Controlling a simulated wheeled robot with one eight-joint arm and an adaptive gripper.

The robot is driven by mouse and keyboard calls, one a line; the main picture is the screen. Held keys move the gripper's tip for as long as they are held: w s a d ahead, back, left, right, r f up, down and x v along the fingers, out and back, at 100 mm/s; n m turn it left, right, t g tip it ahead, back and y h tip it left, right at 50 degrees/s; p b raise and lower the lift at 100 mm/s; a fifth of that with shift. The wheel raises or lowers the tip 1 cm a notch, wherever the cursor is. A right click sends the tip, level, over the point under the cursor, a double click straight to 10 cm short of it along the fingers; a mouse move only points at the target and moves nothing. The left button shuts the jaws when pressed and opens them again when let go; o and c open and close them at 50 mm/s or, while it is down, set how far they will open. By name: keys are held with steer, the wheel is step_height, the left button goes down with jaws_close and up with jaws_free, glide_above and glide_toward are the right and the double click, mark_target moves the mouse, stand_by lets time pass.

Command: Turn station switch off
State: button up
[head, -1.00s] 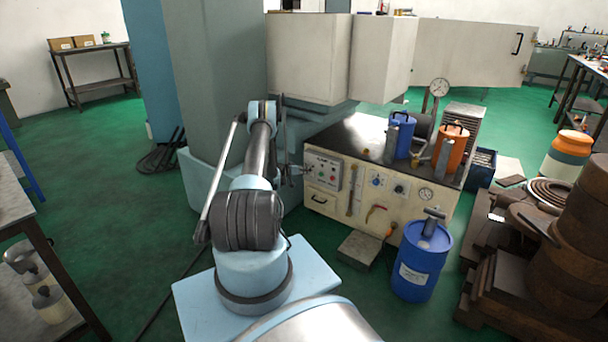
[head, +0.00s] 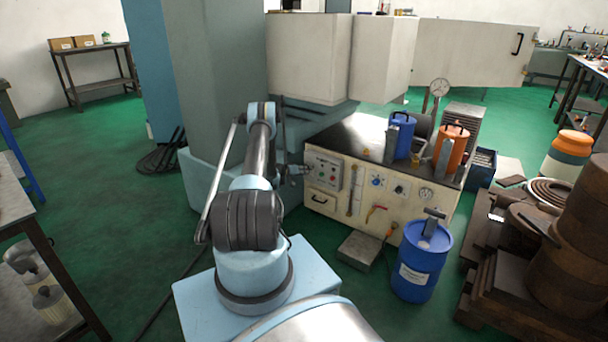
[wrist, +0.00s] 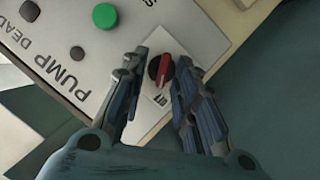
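The station switch (wrist: 160,70) is a round black rotary knob with a red handle on a pale plate, seen in the wrist view. My gripper (wrist: 158,62) is open, with one finger to the left of the knob and one to the right. A gap shows between each finger and the knob. The handle lies nearly along the finger direction. In the head view, my gripper (head: 297,170) is at the left edge of the station's control panel (head: 326,172). The switch is too small to make out there.
A green button (wrist: 105,15) and dark buttons sit on the panel beside "PUMP" lettering. The cream station (head: 400,215) carries gauges and a dark top. A blue drum (head: 417,272) stands in front, and a grey machine column (head: 215,80) stands behind my arm.

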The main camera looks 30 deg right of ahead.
steer(key=v, duration=1.2)
stand_by(0.5)
